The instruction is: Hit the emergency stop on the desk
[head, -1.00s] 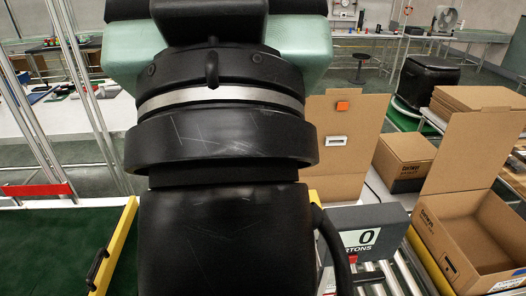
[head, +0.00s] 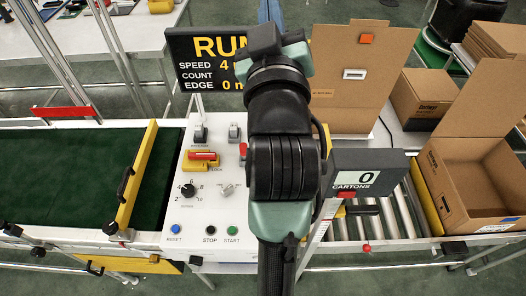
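A white control panel (head: 208,205) stands in the middle of the head view. Along its front edge are a blue RESET button (head: 175,229), a black STOP button (head: 211,229) and a green START button (head: 232,229). Higher up sits a red handle on a yellow base (head: 201,160). A small red part (head: 243,150) shows beside my arm, partly hidden, and I cannot tell what it is. No button is clearly marked as an emergency stop. My arm rises over the panel's right side and covers part of it. I cannot make out my gripper's fingers.
A RUN display (head: 205,62) stands behind the panel. A green belt (head: 85,180) with a yellow rail (head: 138,175) lies left. At right are a cartons counter (head: 368,172), a roller conveyor (head: 400,215) with a red knob (head: 366,248), and an open carton (head: 470,185).

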